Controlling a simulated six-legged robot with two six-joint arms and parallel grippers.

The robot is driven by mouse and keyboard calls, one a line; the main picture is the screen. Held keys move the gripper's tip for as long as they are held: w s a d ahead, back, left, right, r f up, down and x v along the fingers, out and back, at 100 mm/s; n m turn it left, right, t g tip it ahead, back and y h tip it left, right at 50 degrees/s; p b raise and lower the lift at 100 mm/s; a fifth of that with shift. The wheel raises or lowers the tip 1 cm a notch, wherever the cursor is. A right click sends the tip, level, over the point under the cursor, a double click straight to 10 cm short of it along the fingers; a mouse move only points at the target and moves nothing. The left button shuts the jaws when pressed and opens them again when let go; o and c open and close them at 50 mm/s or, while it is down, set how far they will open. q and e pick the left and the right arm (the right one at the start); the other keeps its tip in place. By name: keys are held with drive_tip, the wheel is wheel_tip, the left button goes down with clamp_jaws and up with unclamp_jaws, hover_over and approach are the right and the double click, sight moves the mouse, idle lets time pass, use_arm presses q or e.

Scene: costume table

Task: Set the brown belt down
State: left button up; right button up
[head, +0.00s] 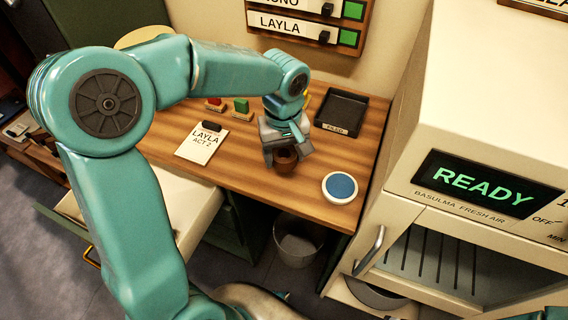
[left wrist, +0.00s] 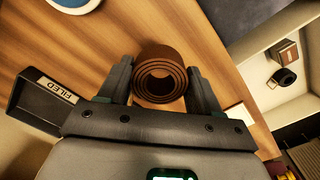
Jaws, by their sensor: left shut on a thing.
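The brown belt (left wrist: 160,70) is rolled into a coil, seen end-on in the left wrist view. In the head view the belt (head: 285,163) shows below the jaws, over the wooden table (head: 240,178). My left gripper (head: 284,153) points down at the table's middle, its jaws on both sides of the coil; in the left wrist view my left gripper (left wrist: 160,88) has one finger at each side of it. I cannot tell whether the belt touches the wood. My right gripper is not in view.
A black tray marked FILED (head: 342,110) stands at the back right. A round blue-topped disc (head: 340,187) lies at the front right. A card reading LAYLA ACT 2 (head: 202,146) lies left of the gripper. Stamps (head: 241,107) stand behind. A bin (head: 298,240) is below the front edge.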

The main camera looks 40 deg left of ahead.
sight(285, 174)
use_arm(q)
wheel_tip(285, 174, down, 5)
drive_tip(key=shift+w+r, duration=0.1)
drive_tip(key=shift+r, duration=0.05)
drive_tip(key=shift+f+b, duration=0.2)
drive_tip(key=shift+b, duration=0.25)
drive_tip(key=o, duration=1.2)
drive_tip(key=shift+c, duration=0.2)
drive_tip(key=shift+r+p, duration=0.3)
drive_tip(key=shift+p, duration=0.05)
wheel_tip(285, 174, up, 12)
drive_tip(key=shift+p, duration=0.45)
